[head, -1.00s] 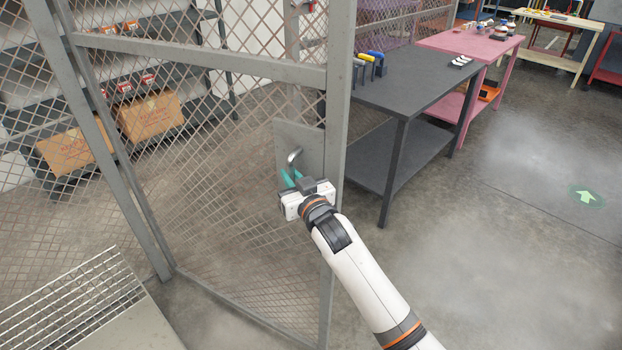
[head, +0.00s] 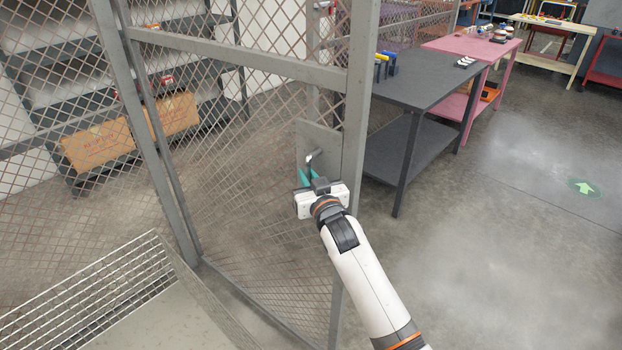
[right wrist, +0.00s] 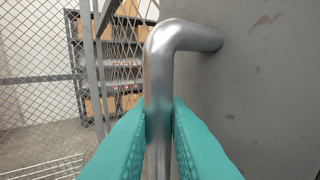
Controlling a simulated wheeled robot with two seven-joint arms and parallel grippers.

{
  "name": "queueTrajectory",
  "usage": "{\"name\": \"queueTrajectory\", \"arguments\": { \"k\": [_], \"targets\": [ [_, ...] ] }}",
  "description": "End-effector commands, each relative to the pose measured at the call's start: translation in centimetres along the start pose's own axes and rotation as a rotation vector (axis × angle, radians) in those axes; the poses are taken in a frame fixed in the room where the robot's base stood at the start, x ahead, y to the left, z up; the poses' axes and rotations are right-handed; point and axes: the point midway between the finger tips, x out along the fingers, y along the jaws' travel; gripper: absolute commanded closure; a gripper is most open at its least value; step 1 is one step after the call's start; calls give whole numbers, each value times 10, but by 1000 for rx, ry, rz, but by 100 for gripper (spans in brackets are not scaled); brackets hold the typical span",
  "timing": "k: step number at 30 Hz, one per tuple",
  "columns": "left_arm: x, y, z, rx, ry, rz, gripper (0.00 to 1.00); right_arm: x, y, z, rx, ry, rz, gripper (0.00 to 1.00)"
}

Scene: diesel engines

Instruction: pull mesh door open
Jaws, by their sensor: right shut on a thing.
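The mesh door (head: 250,150) is a grey frame with diamond mesh, standing ajar and angled toward me in the head view. Its metal handle (head: 313,157) sits on a grey plate (head: 324,141) near the door's free edge. My right gripper (head: 310,178) is at the handle, its teal fingers shut around the bar. In the right wrist view, the bent silver handle (right wrist: 160,75) runs down between the two teal fingers (right wrist: 160,125), which touch it on both sides. The fingertips are partly hidden in the head view. My left gripper is not in view.
Shelving with cardboard boxes (head: 100,146) stands behind the mesh on the left. A wire rack (head: 95,297) is low at the front left. A dark table (head: 425,85) stands just right of the door's edge. The floor (head: 500,260) at the right is open.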

Motion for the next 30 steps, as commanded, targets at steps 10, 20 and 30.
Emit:
{"name": "queueTrajectory", "arguments": {
  "k": [10, 20, 30],
  "targets": [
    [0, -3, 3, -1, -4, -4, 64, 0, 3, 6, 1, -14, 6, 67],
    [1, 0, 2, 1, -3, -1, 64, -3, 1, 1, 1, -5, 2, 67],
    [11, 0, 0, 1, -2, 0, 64, -56, 2, -1, 1, -6, 3, 67]
  ]
}}
